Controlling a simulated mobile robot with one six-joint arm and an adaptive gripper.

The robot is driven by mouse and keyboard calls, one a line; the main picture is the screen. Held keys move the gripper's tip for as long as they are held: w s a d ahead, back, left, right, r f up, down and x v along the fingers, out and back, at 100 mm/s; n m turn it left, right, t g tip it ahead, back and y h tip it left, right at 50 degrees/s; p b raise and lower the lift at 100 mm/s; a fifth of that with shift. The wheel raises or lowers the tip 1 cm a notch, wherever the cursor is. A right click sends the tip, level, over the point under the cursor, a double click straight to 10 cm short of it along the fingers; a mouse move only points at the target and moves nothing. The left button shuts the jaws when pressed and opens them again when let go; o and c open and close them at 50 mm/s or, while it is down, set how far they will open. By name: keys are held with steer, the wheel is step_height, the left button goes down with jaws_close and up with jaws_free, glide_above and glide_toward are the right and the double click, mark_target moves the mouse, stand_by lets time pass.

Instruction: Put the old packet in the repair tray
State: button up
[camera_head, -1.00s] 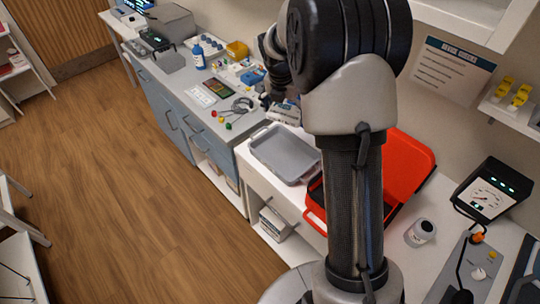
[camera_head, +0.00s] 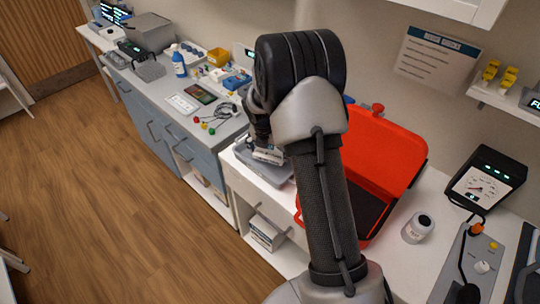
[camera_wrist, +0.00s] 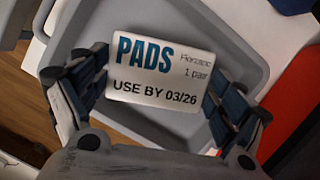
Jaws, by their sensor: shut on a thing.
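My gripper (camera_wrist: 157,80) is shut on a white packet (camera_wrist: 160,66) marked "PADS" and "USE BY 03/26", with its fingers at the packet's left and right ends. The packet also shows in the head view (camera_head: 269,155), below my wrist. The grey tray (camera_wrist: 226,30) lies behind the packet in the wrist view, and its walls show around the packet. In the head view the tray (camera_head: 275,176) is on the white counter, partly hidden by my arm. The packet looks to be over the tray; I cannot tell its exact height.
An open red case (camera_head: 385,150) stands just right of the tray. Cables with coloured ends (camera_head: 213,120) lie on the grey counter to the left. A box (camera_head: 266,232) sits on the shelf below.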

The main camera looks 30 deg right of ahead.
steer(key=shift+f, duration=1.05)
steer(key=shift+f, duration=0.2)
steer(key=o, duration=0.9)
steer(key=shift+c, duration=0.2)
steer(key=shift+r, duration=0.15)
